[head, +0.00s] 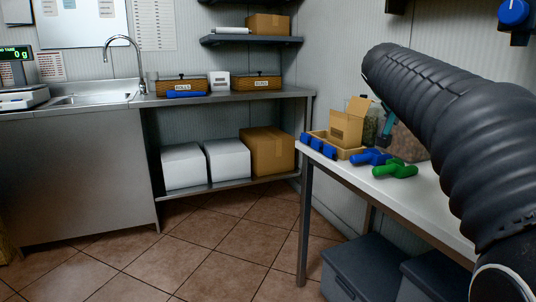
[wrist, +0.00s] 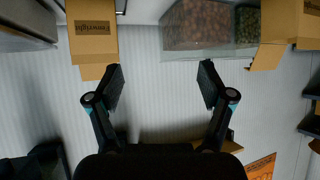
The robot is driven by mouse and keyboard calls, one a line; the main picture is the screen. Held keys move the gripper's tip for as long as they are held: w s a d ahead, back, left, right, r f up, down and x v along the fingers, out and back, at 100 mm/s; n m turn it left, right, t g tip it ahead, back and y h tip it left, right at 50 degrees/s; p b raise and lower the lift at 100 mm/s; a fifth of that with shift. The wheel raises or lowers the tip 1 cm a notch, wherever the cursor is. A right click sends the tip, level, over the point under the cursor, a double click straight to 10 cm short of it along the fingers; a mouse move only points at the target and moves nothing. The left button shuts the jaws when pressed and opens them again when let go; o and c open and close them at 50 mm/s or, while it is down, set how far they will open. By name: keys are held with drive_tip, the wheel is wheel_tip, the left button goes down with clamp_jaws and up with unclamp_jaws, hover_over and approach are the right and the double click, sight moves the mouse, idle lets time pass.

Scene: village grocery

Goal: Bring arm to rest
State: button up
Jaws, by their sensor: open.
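My arm (head: 450,130), in a dark ribbed sleeve, reaches from the lower right over the right-hand table in the head view. Its end hides most of my gripper there; only a small teal and dark part shows above the table. In the wrist view my gripper (wrist: 161,82) is open, its two fingers wide apart with nothing between them. Beyond the fingers are a pale ribbed wall, a cardboard box (wrist: 93,35) and a clear bin of brown pieces (wrist: 195,25), all apart from the fingers.
The white-topped table (head: 340,173) holds a wooden tray (head: 350,154) with an open carton (head: 347,126), blue pieces (head: 371,157) and a green piece (head: 395,169). Grey bins (head: 362,268) stand below. A steel counter (head: 100,103) stands at the back. The tiled floor (head: 190,255) is clear.

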drive_tip(key=s+a+f+n+g+y+p, duration=0.1)
drive_tip(key=s+a+f+n+y, duration=0.3)
drive_tip(key=s+f, duration=0.4)
drive_tip(key=s+a+f+n+g+y, duration=0.1)
drive_tip(key=s+a+f+n, duration=0.3)
drive_tip(key=s+a+f, duration=0.4)
drive_tip(key=s+a+f+n+y+p, duration=0.1)
drive_tip(key=s+a+f, duration=0.1)
drive_tip(key=s+f, duration=0.2)
drive_tip(key=s+a+f+y+p, duration=0.1)
drive_tip(key=s+f, duration=0.4)
drive_tip(key=s, duration=0.5)
drive_tip(key=shift+s+a+f+n+y, duration=0.35)
drive_tip(key=shift+a+y, duration=0.35)
drive_tip(key=shift+a, duration=0.6)
